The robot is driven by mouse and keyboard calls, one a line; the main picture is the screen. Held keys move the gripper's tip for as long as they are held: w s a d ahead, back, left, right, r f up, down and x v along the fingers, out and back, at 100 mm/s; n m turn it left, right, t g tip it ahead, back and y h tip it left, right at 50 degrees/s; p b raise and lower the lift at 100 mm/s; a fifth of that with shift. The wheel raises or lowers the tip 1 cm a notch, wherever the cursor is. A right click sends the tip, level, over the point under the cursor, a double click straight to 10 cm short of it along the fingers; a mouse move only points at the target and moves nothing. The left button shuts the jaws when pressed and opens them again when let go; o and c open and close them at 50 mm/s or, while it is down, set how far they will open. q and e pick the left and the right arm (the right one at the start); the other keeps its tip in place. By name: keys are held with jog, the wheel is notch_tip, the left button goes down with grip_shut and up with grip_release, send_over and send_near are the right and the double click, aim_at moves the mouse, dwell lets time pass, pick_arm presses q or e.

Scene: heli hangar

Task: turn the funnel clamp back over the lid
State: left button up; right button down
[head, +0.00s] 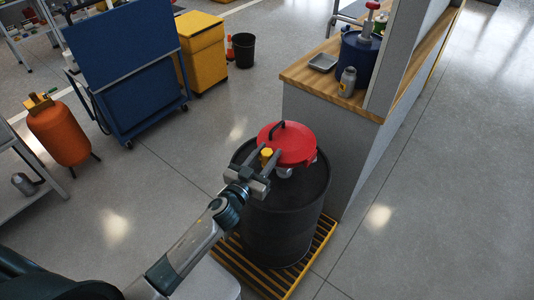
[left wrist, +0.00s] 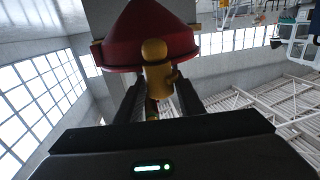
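A black drum (head: 283,225) stands upright with a red funnel lid (head: 295,146) at its top. The lid has a dark handle (head: 277,129). A yellow clamp (head: 266,153) sits at the lid's near left edge. In the left wrist view the clamp (left wrist: 157,72) stands in front of the red funnel (left wrist: 150,35), seen from below. My left gripper (head: 264,157) has its two fingers apart, one on each side of the clamp. A narrow gap shows beside the clamp, so the gripper looks open around it. My right gripper is in neither view.
The drum stands on a yellow slatted pallet (head: 318,246). A grey counter (head: 320,125) with a wooden top stands close behind right, bearing a blue drum (head: 357,62), a bottle (head: 347,82) and a tray (head: 323,62). A blue cart (head: 135,95) and orange tank (head: 62,133) stand left. Floor right is clear.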

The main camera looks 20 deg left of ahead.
pick_arm(q)
jog(key=c, duration=0.6)
jog(key=shift+o, duration=0.2)
